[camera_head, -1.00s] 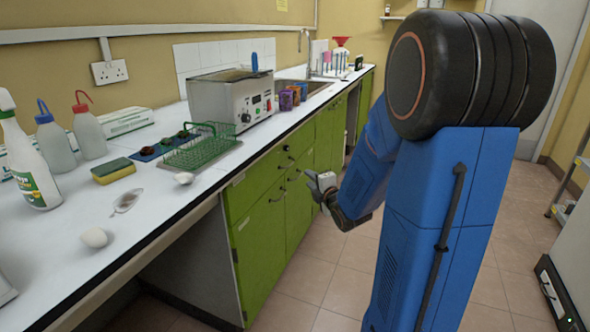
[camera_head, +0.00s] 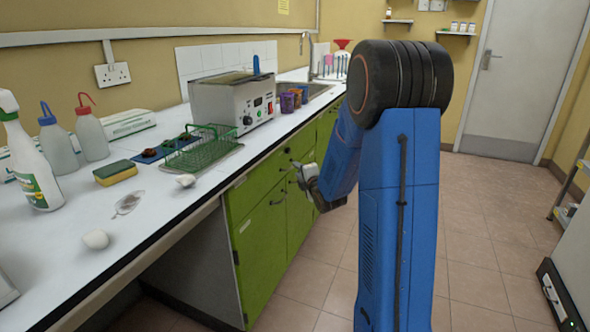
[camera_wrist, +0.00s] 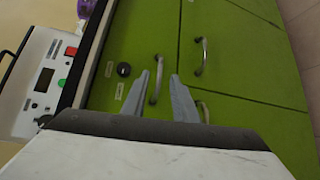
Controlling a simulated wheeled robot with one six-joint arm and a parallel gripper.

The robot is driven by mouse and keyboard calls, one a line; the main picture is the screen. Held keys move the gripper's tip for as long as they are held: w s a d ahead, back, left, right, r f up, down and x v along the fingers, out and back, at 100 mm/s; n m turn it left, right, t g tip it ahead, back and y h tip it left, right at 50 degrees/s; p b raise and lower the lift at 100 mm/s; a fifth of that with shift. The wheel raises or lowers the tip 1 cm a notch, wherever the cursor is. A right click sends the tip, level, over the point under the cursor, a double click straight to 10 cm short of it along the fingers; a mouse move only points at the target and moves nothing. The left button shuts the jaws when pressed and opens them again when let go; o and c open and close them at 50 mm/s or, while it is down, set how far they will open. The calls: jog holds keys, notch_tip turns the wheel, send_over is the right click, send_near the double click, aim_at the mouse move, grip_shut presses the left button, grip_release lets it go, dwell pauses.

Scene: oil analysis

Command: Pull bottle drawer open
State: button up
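The green cabinet front (camera_head: 262,215) below the counter has several panels with metal handles; I cannot tell which one is the bottle drawer. In the wrist view, a green drawer front (camera_wrist: 140,35) bears a round black lock or knob (camera_wrist: 123,69) and a curved metal handle (camera_wrist: 156,82). My gripper (camera_wrist: 160,75) is open, its two grey fingers pointing at this front, with the handle showing between them. I cannot tell whether they touch it. In the head view, my gripper (camera_head: 299,172) is close to the upper cabinet front. The front looks closed.
Another handle (camera_wrist: 202,57) is on the neighbouring panel. On the white counter (camera_head: 150,215) stand a grey bath unit (camera_head: 232,105), a green rack (camera_head: 200,150), bottles (camera_head: 90,133) and a sponge (camera_head: 116,174). The tiled floor (camera_head: 490,230) at right is clear.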

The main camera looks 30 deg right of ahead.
jog(key=shift+w+d+f, duration=0.15)
jog(key=shift+w, duration=0.9)
jog(key=shift+w+d+f, duration=0.1)
jog(key=shift+w+f, duration=0.05)
jog(key=shift+w, duration=0.85)
grip_shut()
